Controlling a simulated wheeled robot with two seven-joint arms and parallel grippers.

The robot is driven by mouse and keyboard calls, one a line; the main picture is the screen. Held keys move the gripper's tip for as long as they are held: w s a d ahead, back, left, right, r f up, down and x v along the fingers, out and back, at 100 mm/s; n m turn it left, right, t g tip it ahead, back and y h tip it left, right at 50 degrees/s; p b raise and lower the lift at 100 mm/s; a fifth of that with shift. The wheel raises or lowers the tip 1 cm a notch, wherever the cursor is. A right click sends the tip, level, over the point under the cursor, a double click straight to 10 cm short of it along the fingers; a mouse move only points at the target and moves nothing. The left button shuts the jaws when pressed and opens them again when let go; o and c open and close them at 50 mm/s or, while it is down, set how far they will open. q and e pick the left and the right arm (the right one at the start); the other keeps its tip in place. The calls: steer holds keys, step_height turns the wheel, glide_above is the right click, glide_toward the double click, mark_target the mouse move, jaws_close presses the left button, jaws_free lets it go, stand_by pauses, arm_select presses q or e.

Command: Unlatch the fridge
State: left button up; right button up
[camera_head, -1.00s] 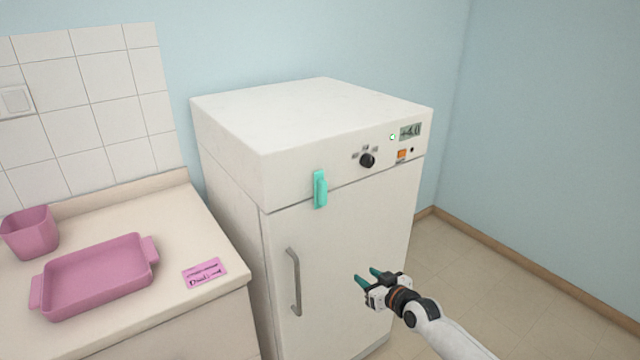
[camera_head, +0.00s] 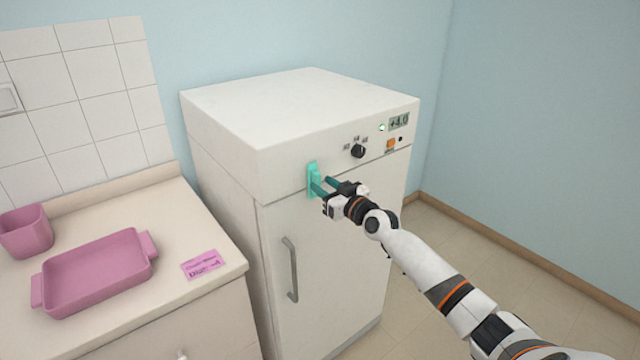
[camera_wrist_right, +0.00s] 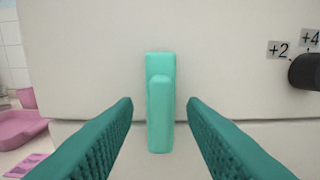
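The white fridge (camera_head: 330,245) stands against the blue wall with its door shut. A teal latch (camera_head: 313,176) sits upright across the seam between the top panel and the door, near the left edge. My right gripper (camera_head: 322,186) is at the latch, its teal fingers pointing at it. In the right wrist view the latch (camera_wrist_right: 160,105) stands upright between the two open fingers of the gripper (camera_wrist_right: 160,112), with a gap on either side. The grey door handle (camera_head: 290,270) is below the latch. My left gripper is not in view.
A black knob (camera_head: 358,151), an orange switch (camera_head: 390,144) and a display (camera_head: 399,122) are on the top panel, right of the latch. At left, a counter (camera_head: 165,215) holds a pink tray (camera_head: 97,268), a pink cup (camera_head: 25,232) and a pink card (camera_head: 202,264).

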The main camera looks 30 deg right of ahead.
steer(key=shift+w, duration=1.2)
steer(key=shift+c, duration=0.6)
steer(key=c, duration=0.6)
steer(key=shift+c, duration=0.2)
